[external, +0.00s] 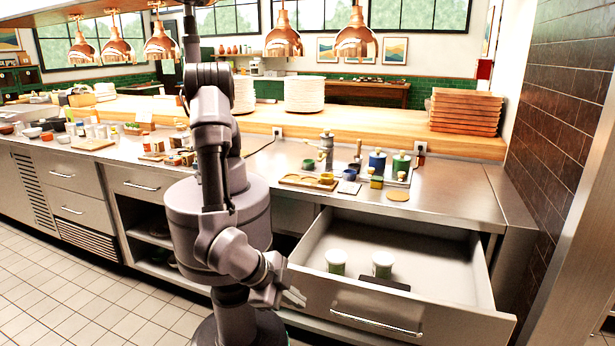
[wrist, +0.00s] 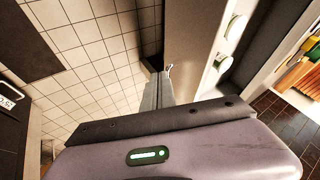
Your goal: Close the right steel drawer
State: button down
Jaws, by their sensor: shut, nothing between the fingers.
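The right steel drawer (external: 440,316) is pulled well out from the counter in the external view, with a bar handle (external: 375,325) across its front. Two white-and-green containers (external: 382,263) and a dark flat item (external: 383,284) lie inside it. My gripper (external: 296,298) is shut and empty, at the left end of the drawer front. In the wrist view the shut fingers (wrist: 160,78) point along the drawer front (wrist: 193,45), close to it. Whether they touch it I cannot tell. The containers (wrist: 235,27) also show there, behind the front panel.
The steel counter (external: 455,200) above the drawer holds bottles, a small board (external: 308,181) and a tray. Open shelves (external: 150,235) lie to the left. A brick-tiled wall (external: 555,130) bounds the right side. Tiled floor (external: 60,290) is clear at the left.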

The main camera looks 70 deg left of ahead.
aim_at(329, 306)
jog(key=b+x, duration=0.1)
jog(key=x, duration=0.3)
jog(key=a+b+x, duration=0.1)
jog(key=x, duration=0.2)
jog(key=w+a+r+b+x, duration=0.1)
jog(key=b+x, duration=0.1)
jog(key=x, duration=0.2)
jog(key=shift+w+a+f, duration=0.2)
jog(key=shift+f, duration=0.1)
jog(key=shift+w+a, duration=0.25)
jog(key=shift+w+a+f+b, duration=0.1)
jog(key=shift+w+a+b, duration=0.3)
jog(key=shift+b, duration=0.3)
jog(key=w+a+b, duration=0.6)
jog(key=w+a, duration=0.1)
jog(key=shift+f, duration=0.1)
jog(key=w+a, duration=1.6)
jog(key=shift+w+r+b, duration=0.1)
jog(key=shift+r+b, duration=0.15)
jog(key=shift+b, duration=0.05)
